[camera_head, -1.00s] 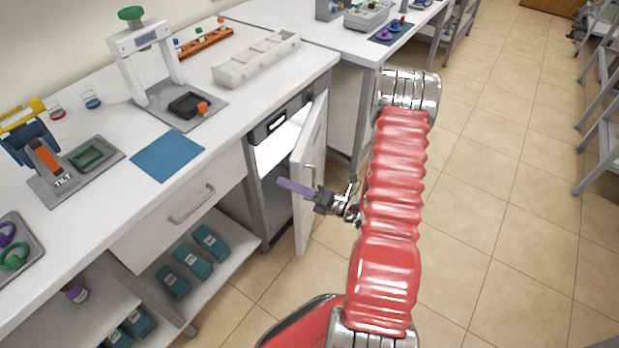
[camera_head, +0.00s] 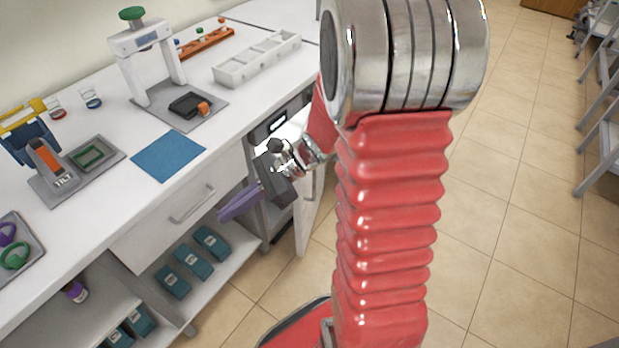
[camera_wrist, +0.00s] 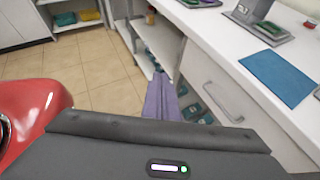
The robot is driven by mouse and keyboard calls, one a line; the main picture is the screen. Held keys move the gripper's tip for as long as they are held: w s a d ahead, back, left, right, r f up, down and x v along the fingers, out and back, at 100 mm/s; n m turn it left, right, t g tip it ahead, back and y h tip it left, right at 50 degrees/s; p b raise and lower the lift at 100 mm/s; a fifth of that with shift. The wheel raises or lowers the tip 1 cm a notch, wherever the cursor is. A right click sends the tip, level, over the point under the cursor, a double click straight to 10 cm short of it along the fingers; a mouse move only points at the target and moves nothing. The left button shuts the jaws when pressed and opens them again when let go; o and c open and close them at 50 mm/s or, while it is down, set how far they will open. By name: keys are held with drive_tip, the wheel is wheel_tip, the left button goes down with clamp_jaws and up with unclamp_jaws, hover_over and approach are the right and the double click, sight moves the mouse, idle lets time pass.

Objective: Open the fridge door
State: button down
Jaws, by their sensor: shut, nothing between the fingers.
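The fridge is under the counter, and its white door (camera_head: 308,208) stands partly open in the head view. My arm covers much of the door and its handle. My gripper (camera_head: 226,213) is shut and empty, with its purple fingers in front of the fridge opening and pointing left toward the drawer front. In the wrist view the closed purple fingers (camera_wrist: 161,98) point along the counter's front. The fridge door is not in the wrist view.
The white counter has a drawer with a handle (camera_head: 192,205) and a lower shelf with teal boxes (camera_head: 193,262). A blue mat (camera_head: 168,156) lies on top.

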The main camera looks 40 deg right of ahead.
drive_tip(key=s+a+r+n+g+h, duration=0.1)
drive_tip(key=s+r+n+h, duration=0.15)
drive_tip(key=s+n, duration=0.2)
drive_tip(key=s+r+n+g+h, duration=0.1)
drive_tip(key=s+n+h, duration=0.2)
drive_tip(key=n, duration=0.2)
drive_tip(key=s+d+r+n+t+h, duration=0.1)
drive_tip(key=d+r+n+t+h, duration=0.1)
drive_tip(key=r+n+h, duration=0.1)
drive_tip(key=s+d+r+n+t+h, duration=0.2)
drive_tip(key=r+n+t+h, duration=0.1)
drive_tip(key=r+n, duration=0.3)
drive_tip(key=shift+s+d+n+h, duration=0.15)
drive_tip(key=shift+s+n+h, duration=0.15)
drive_tip(key=shift+n, duration=0.85)
